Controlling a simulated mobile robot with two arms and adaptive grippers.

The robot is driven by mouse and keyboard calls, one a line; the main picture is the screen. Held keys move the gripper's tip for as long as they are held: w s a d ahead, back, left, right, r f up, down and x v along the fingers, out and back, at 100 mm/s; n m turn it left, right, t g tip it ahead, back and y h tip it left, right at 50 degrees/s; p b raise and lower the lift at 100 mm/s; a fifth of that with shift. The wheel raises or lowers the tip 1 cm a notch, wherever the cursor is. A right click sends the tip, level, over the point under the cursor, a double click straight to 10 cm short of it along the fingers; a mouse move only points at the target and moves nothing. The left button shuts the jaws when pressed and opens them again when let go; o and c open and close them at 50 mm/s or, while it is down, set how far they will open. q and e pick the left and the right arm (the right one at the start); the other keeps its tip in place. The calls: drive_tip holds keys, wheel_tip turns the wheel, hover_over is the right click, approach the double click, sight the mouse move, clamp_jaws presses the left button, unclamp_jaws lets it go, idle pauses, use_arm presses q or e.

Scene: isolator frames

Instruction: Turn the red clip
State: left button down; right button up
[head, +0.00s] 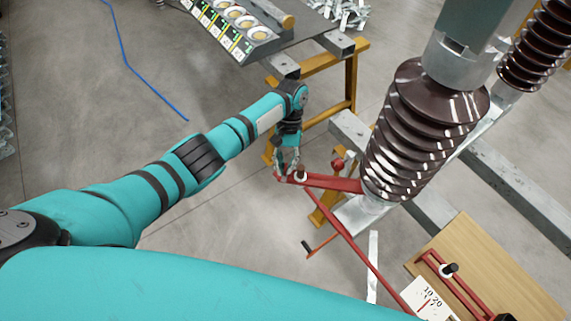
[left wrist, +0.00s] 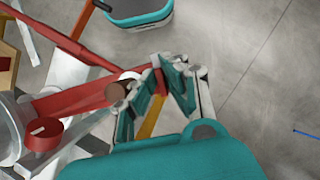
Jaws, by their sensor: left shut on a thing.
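The red clip appears to be the short red arm (head: 335,182) that reaches left from the foot of the brown ribbed insulator; it also shows in the left wrist view (left wrist: 80,98). A brown round pin (left wrist: 116,91) stands on it near its outer end. My left gripper (head: 287,172) is at that outer end. In the left wrist view its fingers (left wrist: 160,72) close around the red end piece, partly hiding it. A long thin red rod (head: 352,244) runs from this end toward the lower right. My right gripper is not in view.
The brown ribbed insulator (head: 420,130) rises right of the clip. A red knob (left wrist: 43,133) sits close to the arm's base. A yellow stand (head: 351,80) is behind my gripper. A wooden board (head: 515,270) with a red handle lies lower right. The floor at left is mostly clear.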

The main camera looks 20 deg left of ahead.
use_arm(q)
drive_tip(key=c, duration=1.4)
unclamp_jaws()
drive_tip(key=shift+c, duration=0.2)
